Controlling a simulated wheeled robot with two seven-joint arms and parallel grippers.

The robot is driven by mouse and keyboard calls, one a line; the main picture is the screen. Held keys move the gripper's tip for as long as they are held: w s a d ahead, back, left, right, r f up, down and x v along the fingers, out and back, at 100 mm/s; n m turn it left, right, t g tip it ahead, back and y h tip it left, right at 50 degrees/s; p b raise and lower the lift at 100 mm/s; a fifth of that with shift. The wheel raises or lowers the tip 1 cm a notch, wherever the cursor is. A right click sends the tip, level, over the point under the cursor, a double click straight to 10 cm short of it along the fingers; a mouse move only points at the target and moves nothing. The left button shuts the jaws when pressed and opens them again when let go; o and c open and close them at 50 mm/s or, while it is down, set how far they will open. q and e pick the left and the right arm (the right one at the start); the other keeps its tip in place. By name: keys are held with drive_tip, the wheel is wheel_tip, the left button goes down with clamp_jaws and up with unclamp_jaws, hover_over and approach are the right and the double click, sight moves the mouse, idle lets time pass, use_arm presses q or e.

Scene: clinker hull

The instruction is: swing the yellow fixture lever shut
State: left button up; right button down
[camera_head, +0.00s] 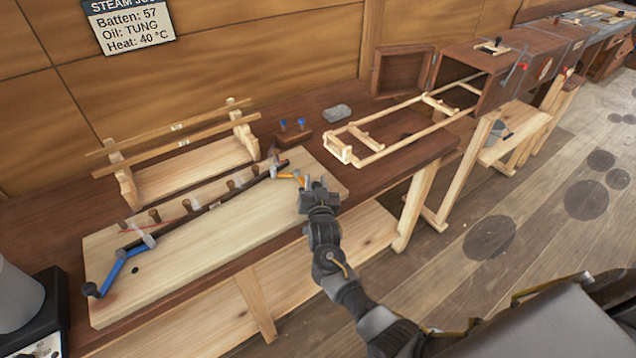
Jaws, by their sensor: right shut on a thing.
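The yellow fixture lever (287,176) is at the right end of the pale wooden board (215,228) on the workbench. It reaches from the end of a dark batten (217,202) toward my right gripper (306,184). My right gripper is shut on the lever's outer end, and its fingers hide that end. A blue lever (116,268) stands at the board's left end, angled toward the near left corner. The dark batten runs along a row of pegs between the two levers. My left gripper is not in view.
Behind the board stands a wooden rack (185,160) with long strips. A small block with blue-topped pins (293,131), a grey block (337,113) and a wooden ladder-like frame (408,118) lie on the bench. A grey container (18,298) is at the left edge.

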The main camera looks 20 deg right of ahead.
drive_tip(key=c, duration=1.1)
unclamp_jaws()
drive_tip(key=shift+a, duration=0.1)
drive_tip(key=shift+o, duration=0.2)
drive_tip(key=b+v, duration=0.2)
drive_tip(key=v, duration=0.8)
drive_tip(key=shift+s, duration=0.35)
drive_tip(key=shift+c, duration=0.4)
